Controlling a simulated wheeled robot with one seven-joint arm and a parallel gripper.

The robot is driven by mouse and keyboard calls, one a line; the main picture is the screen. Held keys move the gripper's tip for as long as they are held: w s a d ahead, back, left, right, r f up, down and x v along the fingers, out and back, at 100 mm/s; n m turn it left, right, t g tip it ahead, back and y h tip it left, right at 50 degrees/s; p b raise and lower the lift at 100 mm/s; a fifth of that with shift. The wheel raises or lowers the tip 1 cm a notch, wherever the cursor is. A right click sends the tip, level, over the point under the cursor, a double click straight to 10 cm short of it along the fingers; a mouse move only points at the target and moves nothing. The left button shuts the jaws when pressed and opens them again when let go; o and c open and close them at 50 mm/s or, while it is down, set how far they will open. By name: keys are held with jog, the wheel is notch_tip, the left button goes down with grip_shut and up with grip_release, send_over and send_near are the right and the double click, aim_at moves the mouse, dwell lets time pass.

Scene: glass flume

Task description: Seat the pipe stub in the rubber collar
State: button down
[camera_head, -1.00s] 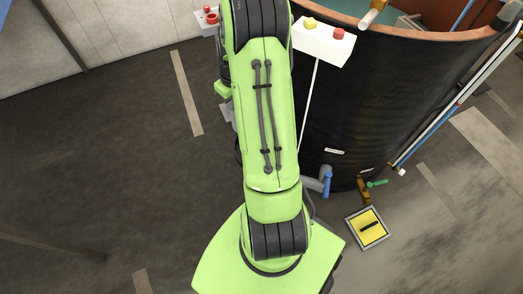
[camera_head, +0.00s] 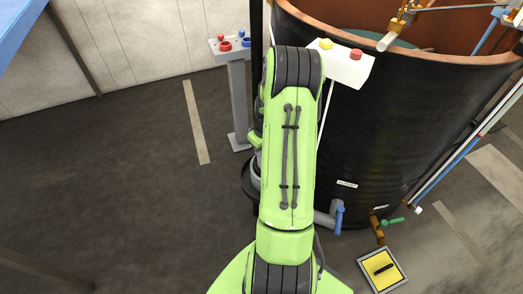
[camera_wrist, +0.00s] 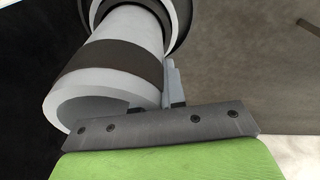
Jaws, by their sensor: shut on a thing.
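The pipe stub (camera_wrist: 125,38) is a light grey, thick-walled tube with a broad black band, in the wrist view. Its open near end faces the lower left. My gripper (camera_wrist: 160,88) is shut on the stub's wall at the near end. One grey finger shows along the stub's right side; the other is mostly hidden. At the top of the wrist view, a dark ring (camera_wrist: 185,12), which looks like the rubber collar, surrounds the stub's far end. I cannot tell how deep the stub sits in it. In the head view my arm hides the gripper and stub.
A large black tank (camera_head: 400,130) with a copper rim stands right of my arm. An outlet pipe with a blue valve (camera_head: 339,217) and a green-handled tap (camera_head: 391,222) project low from it. A grey pedestal (camera_head: 238,100) with red and blue controls stands behind. Floor at left is clear.

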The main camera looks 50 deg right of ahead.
jog(key=shift+f, duration=0.1)
jog(key=c, duration=1.6)
grip_release()
jog(key=shift+f, duration=0.1)
jog(key=shift+c, duration=0.2)
jog(key=o, duration=0.4)
jog(key=shift+o, duration=0.2)
